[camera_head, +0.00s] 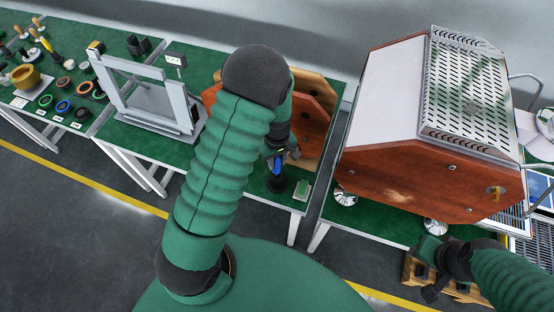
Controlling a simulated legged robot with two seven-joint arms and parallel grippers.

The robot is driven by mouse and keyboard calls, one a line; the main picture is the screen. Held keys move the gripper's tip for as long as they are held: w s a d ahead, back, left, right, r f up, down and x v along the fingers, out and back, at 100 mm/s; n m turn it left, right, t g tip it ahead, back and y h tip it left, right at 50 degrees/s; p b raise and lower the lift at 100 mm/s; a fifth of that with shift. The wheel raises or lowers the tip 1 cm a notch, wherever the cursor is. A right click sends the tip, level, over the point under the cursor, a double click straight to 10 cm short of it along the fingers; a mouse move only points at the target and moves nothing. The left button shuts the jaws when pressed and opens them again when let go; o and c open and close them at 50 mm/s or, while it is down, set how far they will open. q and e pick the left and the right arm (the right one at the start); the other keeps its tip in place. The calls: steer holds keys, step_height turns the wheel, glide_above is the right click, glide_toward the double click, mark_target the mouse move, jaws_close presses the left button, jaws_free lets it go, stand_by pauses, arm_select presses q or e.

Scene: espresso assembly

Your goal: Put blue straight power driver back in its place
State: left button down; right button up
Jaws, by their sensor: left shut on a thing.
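The blue straight power driver (277,167) is upright in my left gripper (283,154), above the near edge of the middle green table. The gripper is shut on it, partly hidden behind my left arm. A round black piece (277,184) is directly below the driver, on the table; I cannot tell whether the two touch. My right gripper (432,290) is at the lower right, low in front of the right table. Its fingers are dark and small, and I cannot tell whether they are open or shut.
A small green-and-white block (301,190) lies just right of the driver. Wooden panels (312,120) stand behind it. A large espresso machine (430,170) fills the right table. A grey frame (150,95) stands at left. A wooden rack (415,270) is near my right gripper.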

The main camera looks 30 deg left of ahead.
arm_select(q)
steer(key=shift+f+b, duration=0.95)
steer(key=shift+f, duration=0.5)
steer(key=c, duration=1.6)
jaws_free()
steer(key=shift+f, duration=0.1)
steer(key=o, duration=0.5)
steer(key=shift+o, duration=0.2)
